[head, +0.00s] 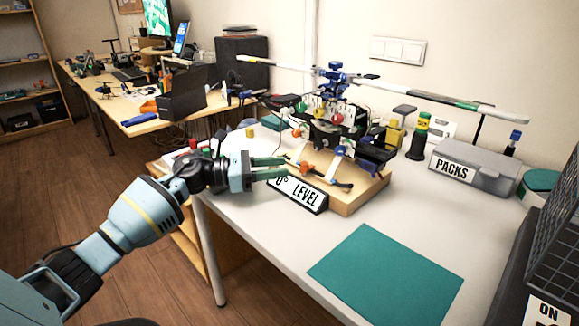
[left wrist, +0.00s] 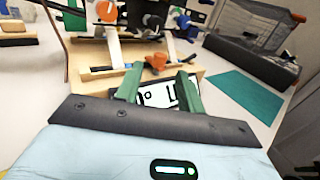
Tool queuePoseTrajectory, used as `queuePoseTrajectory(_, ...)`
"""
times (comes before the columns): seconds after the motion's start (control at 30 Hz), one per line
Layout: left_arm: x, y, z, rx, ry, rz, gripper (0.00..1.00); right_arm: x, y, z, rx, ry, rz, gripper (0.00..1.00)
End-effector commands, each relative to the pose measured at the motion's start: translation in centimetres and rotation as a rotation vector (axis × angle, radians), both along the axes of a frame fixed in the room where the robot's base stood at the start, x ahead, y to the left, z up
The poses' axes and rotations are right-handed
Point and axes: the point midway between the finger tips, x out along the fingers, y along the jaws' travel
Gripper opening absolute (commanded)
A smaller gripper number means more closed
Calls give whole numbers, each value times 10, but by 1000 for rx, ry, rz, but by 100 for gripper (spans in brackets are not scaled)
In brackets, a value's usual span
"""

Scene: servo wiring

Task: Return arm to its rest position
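My left arm (head: 140,215) comes in from the left and reaches over the near-left edge of the white table. My left gripper (head: 273,168) is open, its two green fingers apart, and points at the helicopter's wooden stand. In the left wrist view the gripper (left wrist: 158,92) has nothing held between its fingers; the sign "0° LEVEL" (left wrist: 165,96) shows behind the gap. In the head view this sign (head: 298,193) leans at the front of the wooden base (head: 362,196). The model helicopter (head: 330,110) stands on that base. My right gripper is not in view.
A teal mat (head: 385,275) lies on the clear front part of the table. A grey "PACKS" case (head: 470,168) stands at the back right. A dark mesh-sided object (head: 555,250) fills the right edge. Small coloured blocks lie left of the base. Another desk stands behind left.

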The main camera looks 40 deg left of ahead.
Motion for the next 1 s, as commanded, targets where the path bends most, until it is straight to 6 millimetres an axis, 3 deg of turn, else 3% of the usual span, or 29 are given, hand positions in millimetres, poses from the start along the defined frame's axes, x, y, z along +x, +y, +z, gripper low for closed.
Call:
queuePoseTrajectory(0.77,-6,4,4,0,-3,-1,38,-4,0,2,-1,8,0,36)
queuePoseTrajectory(0.87,-7,4,20,0,-13,-1,38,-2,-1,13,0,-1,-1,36)
queuePoseTrajectory(1.0,-9,5,66,1,-42,-1,38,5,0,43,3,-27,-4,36)
